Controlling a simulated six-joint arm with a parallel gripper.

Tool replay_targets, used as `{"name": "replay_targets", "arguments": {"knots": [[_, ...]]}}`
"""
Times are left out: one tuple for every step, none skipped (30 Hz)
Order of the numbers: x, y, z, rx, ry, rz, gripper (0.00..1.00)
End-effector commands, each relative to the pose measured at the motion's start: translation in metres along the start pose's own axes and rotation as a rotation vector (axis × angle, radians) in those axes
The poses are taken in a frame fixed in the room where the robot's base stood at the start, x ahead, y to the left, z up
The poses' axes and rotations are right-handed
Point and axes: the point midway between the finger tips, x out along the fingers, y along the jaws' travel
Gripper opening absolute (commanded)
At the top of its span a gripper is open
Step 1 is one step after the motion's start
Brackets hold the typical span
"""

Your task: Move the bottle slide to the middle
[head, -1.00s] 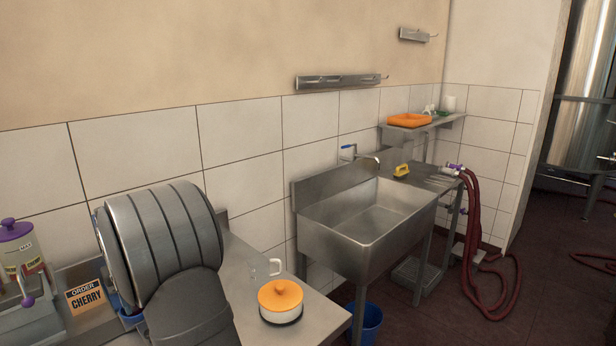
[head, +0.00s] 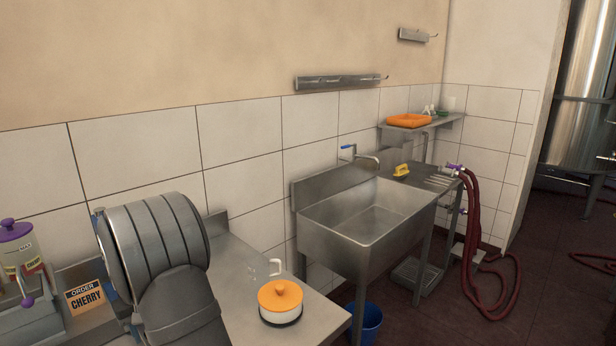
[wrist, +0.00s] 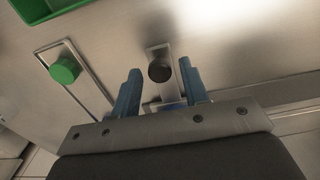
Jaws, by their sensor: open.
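In the wrist view my gripper (wrist: 159,72) is open, with its two blue fingers apart. A round black knob (wrist: 160,71) on a narrow metal strip (wrist: 162,52) shows between the fingertips, with a gap on either side. I cannot tell whether this strip is the bottle slide, nor how far the fingers are above it. To its left, a green knob (wrist: 65,70) sits in a thin rectangular metal frame (wrist: 90,92). In the head view my arm hides the gripper and the area beneath it.
A green tray edge (wrist: 55,12) is at the wrist view's top left. In the head view, a purple-lidded container (head: 18,245) and a CHERRY order card (head: 88,297) are left of my arm. An orange-lidded pot (head: 280,302) and a clear mug (head: 268,268) stand right of it.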

Motion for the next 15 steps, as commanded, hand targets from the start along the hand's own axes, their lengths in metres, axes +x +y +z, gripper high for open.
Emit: {"name": "replay_targets", "arguments": {"knots": [[0.0003, 0.0000, 0.0000, 0.000, 0.000, 0.000, 0.41], [0.0003, 0.0000, 0.0000, 0.000, 0.000, 0.000, 0.41], [0.0002, 0.0000, 0.0000, 0.000, 0.000, 0.000, 0.41], [0.0002, 0.0000, 0.0000, 0.000, 0.000, 0.000, 0.41], [0.0002, 0.0000, 0.0000, 0.000, 0.000, 0.000, 0.41], [0.0001, 0.0000, 0.0000, 0.000, 0.000, 0.000, 0.41], [0.0001, 0.0000, 0.0000, 0.000, 0.000, 0.000, 0.35], [0.0001, 0.0000, 0.0000, 0.000, 0.000, 0.000, 0.29], [0.0001, 0.0000, 0.0000, 0.000, 0.000, 0.000, 0.21], [0.0001, 0.0000, 0.0000, 0.000, 0.000, 0.000, 0.15], [0.0001, 0.0000, 0.0000, 0.000, 0.000, 0.000, 0.10], [0.0000, 0.0000, 0.0000, 0.000, 0.000, 0.000, 0.10], [0.0000, 0.0000, 0.0000, 0.000, 0.000, 0.000, 0.10], [0.0000, -0.0001, 0.0000, 0.000, 0.000, 0.000, 0.10], [-0.0001, -0.0005, 0.0000, 0.000, 0.000, 0.000, 0.10]]}}
